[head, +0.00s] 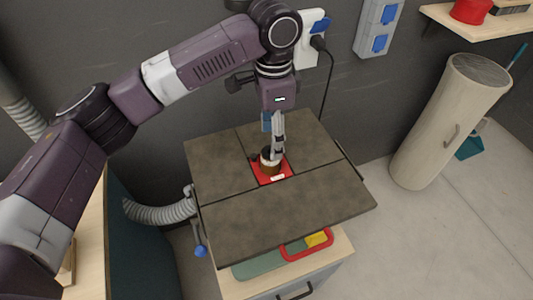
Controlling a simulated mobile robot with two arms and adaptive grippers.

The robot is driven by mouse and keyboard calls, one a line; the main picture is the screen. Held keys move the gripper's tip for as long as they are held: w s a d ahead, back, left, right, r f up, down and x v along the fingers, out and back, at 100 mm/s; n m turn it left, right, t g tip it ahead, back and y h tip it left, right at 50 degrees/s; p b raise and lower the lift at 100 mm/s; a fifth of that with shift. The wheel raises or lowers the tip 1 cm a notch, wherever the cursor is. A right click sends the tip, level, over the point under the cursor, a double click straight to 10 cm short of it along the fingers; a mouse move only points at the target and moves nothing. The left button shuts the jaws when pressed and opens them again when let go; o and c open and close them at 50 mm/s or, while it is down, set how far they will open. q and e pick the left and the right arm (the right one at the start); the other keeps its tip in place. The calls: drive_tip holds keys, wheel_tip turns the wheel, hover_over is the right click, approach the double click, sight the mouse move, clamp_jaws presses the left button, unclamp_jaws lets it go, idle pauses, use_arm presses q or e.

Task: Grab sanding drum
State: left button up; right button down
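The sanding drum (270,166) is a small upright cylinder, brown at the side with a pale band at the top. It stands on a red plate (289,171) set in the middle of the dark sander table. My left gripper (277,150) reaches down from above with its fingers at the upper part of the drum, overlapping it in the picture. The fingers look close together, but I cannot see whether they touch or grip the drum. My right gripper is not in the picture.
The sander's dark table top (290,213) stands on a wooden cabinet with a red-rimmed tray (306,246) below. A grey hose (160,211) is at the left. A pale cylindrical bin (449,120) stands at the right by the wall. Open floor lies at the lower right.

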sight(271, 163)
use_arm(q)
wheel_tip(271, 163, down, 3)
drive_tip(key=shift+s+r+p, duration=0.15)
drive_tip(key=shift+p, duration=0.35)
drive_tip(key=f, duration=0.1)
drive_tip(key=f+p, duration=0.1)
drive_tip(key=f, duration=0.1)
drive_tip(key=shift+w+f, duration=0.25)
drive_tip(key=shift+f, duration=0.55)
drive_tip(key=c, duration=1.3)
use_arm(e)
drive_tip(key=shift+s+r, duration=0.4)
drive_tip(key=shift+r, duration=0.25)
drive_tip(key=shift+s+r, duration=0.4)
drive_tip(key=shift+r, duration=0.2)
